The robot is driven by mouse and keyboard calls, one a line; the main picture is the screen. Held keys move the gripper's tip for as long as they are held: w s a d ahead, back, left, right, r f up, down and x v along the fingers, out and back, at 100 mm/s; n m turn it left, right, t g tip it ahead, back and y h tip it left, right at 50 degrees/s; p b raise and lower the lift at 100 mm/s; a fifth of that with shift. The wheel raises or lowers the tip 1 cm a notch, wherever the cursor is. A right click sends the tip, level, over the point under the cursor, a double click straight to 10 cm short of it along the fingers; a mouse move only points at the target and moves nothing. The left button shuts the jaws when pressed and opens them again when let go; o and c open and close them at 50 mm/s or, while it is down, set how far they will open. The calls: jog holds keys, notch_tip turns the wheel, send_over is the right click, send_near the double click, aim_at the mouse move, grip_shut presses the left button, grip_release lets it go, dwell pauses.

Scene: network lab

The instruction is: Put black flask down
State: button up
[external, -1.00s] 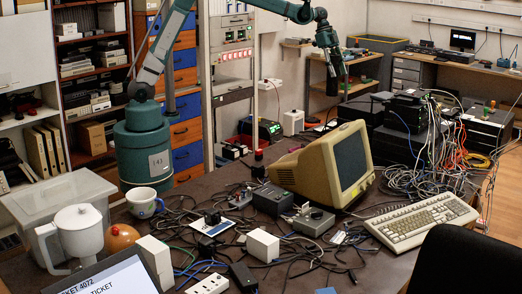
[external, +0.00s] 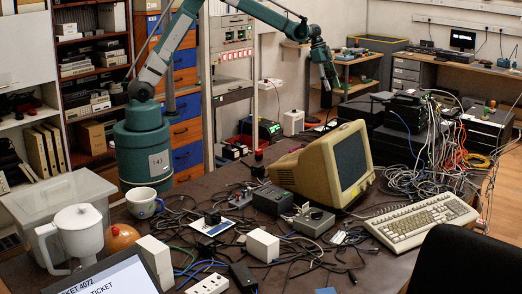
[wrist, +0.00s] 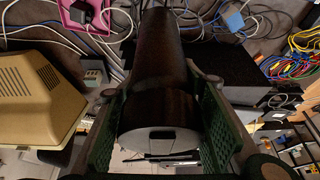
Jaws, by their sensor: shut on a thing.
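The black flask (wrist: 163,50) is a dark cylinder in the wrist view, lying between the two green finger pads of my gripper (wrist: 157,90). The gripper is shut on it. In the external view my gripper (external: 327,76) points down, in the air behind the beige monitor. The flask (external: 326,98) shows there as a small dark shape below the fingers, above the cluttered table. Its lower end is hard to tell from the dark things behind it, and I cannot see what lies directly under it.
The beige monitor (external: 325,163) stands in front of the flask; it is at the left in the wrist view (wrist: 35,95). Black boxes (external: 408,110) and tangled cables (external: 440,150) crowd the right. A keyboard (external: 422,220) lies at the front right. Cables cover much of the table.

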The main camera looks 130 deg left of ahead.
aim_at(331, 104)
notch_tip(331, 104, down, 9)
jog(key=shift+f, duration=0.1)
dwell(0.4)
notch_tip(331, 104, down, 6)
dwell(0.6)
jog(key=shift+f+b, duration=0.45)
jog(key=shift+f, duration=1.55)
jog(key=o, duration=0.8)
jog(key=shift+f, duration=0.1)
jog(key=o, duration=0.4)
jog(key=shift+o, duration=0.2)
